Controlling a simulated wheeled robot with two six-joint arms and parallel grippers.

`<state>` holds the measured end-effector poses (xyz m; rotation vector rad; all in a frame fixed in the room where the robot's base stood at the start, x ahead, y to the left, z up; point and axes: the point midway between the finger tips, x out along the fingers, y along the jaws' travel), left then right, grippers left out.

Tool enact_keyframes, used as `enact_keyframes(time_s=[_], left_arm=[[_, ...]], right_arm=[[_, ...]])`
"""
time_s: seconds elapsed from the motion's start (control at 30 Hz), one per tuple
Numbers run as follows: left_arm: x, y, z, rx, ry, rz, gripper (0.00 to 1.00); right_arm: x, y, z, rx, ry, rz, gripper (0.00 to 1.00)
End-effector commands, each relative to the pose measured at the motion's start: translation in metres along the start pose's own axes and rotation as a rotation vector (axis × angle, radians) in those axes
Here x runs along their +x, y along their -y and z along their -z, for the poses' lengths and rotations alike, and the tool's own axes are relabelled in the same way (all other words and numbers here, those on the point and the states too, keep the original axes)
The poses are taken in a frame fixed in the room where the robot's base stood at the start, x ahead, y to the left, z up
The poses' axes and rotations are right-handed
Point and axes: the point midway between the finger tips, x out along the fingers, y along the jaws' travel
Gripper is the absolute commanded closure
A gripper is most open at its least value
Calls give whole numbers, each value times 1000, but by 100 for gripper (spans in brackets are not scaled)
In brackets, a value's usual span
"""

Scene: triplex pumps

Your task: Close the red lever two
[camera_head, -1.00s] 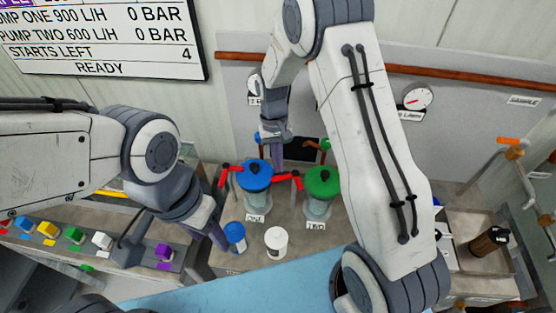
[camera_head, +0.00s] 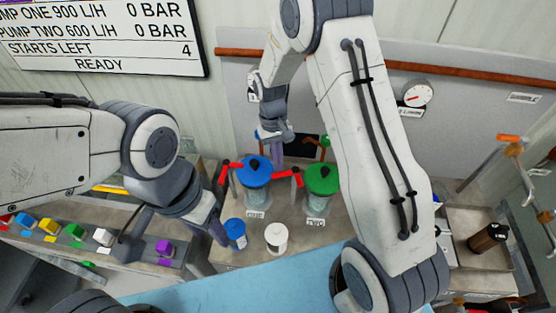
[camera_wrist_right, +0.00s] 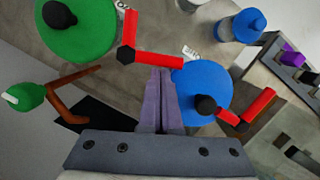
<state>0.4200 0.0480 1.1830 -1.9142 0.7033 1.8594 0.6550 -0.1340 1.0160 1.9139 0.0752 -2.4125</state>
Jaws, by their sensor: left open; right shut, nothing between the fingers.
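The red lever by the green pump (camera_head: 322,180), labelled TWO, is red lever two (camera_head: 287,175). It lies between the green pump and the blue pump (camera_head: 254,172). In the right wrist view the lever (camera_wrist_right: 155,60) has a black hex pivot, one red arm pointing up and one running right toward the blue pump. My right gripper (camera_head: 277,153) is shut and empty; its fingertips (camera_wrist_right: 160,72) appear close to the end of the right-running arm. I cannot tell whether they touch. My left gripper (camera_head: 217,230) is open, low at the left of the blue cup.
Another red lever (camera_head: 228,170) is left of the blue pump. A blue cup (camera_head: 236,232) and a white cup (camera_head: 277,238) stand in front of the pumps. A brown pipe with a green knob (camera_wrist_right: 25,96) is near my right gripper. The board (camera_head: 105,38) reads 0 BAR for both pumps.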

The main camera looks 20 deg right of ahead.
Motion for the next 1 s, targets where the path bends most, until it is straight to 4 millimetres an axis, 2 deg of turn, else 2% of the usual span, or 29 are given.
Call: enact_keyframes(time_s=[0.57,1.0], left_arm=[[0,0,0,0,0,0,50],[-3,0,0,0,0,0,50]], right_arm=[[2,4,-8,-162,1,-38,100],[6,8,-27,-542,3,-127,100]])
